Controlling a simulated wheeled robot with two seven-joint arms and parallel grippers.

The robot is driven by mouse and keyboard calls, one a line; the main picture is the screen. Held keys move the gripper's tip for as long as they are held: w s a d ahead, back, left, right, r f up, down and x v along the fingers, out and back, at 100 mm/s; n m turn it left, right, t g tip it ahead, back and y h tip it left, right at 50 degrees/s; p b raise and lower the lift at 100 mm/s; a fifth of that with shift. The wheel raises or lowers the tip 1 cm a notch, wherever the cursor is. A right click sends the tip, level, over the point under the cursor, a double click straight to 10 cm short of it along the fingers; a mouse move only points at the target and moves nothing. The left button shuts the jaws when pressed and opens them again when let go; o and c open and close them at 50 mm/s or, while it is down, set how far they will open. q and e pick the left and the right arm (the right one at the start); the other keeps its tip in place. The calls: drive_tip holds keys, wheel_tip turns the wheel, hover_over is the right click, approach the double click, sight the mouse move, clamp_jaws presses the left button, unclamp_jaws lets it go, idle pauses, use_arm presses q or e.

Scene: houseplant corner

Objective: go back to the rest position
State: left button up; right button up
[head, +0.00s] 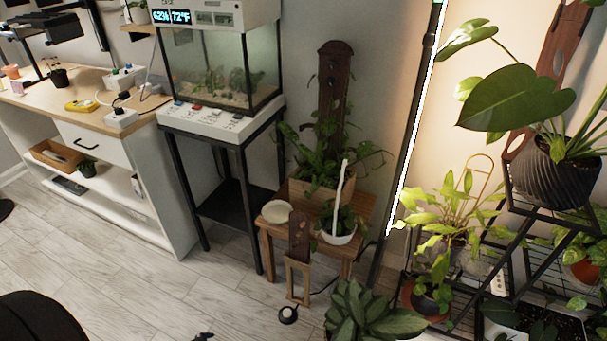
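Neither of my grippers can be made out in the head view. A small dark tip shows at the bottom edge, left of the middle, but too little of it is in the picture to tell what it is. No gripper is seen touching or holding any plant, pot or tool here.
A wooden stool (265,228) holds a saucer (276,211), a white pot (338,238) and a planter (318,197). A terrarium (222,70) tops a black stand (206,225). A workbench (150,185) is left, a plant rack (515,255) right. The left foreground floor (130,290) is mostly clear.

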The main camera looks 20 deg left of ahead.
use_arm(q)
drive_tip(key=d+n+t+h, duration=0.1)
drive_tip(key=d+n+h, duration=0.35)
drive_tip(key=d, duration=3.15)
drive_tip(key=s+a+r+g+y+p, duration=0.1)
drive_tip(key=r+p, duration=0.3)
drive_tip(key=r, duration=0.8)
drive_tip(key=a+r+n+g+y+p, duration=0.1)
drive_tip(key=a+r+p, duration=0.3)
drive_tip(key=r, duration=0.9)
drive_tip(key=s+a+r+g+y+p, duration=0.1)
drive_tip(key=r+p, duration=0.4)
drive_tip(key=r, duration=0.7)
drive_tip(key=shift+s+a+r+g, duration=0.3)
drive_tip(key=shift+a+g, duration=0.5)
drive_tip(key=shift+g, duration=0.1)
use_arm(e)
drive_tip(key=s+d+r+g+h, duration=0.1)
drive_tip(key=d+r, duration=0.3)
drive_tip(key=r, duration=1.4)
drive_tip(key=s+d+r+g+h, duration=0.1)
drive_tip(key=d+r+g, duration=0.3)
drive_tip(key=r, duration=1.5)
drive_tip(key=shift+s+r, duration=0.3)
use_arm(q)
drive_tip(key=shift+n, duration=0.35)
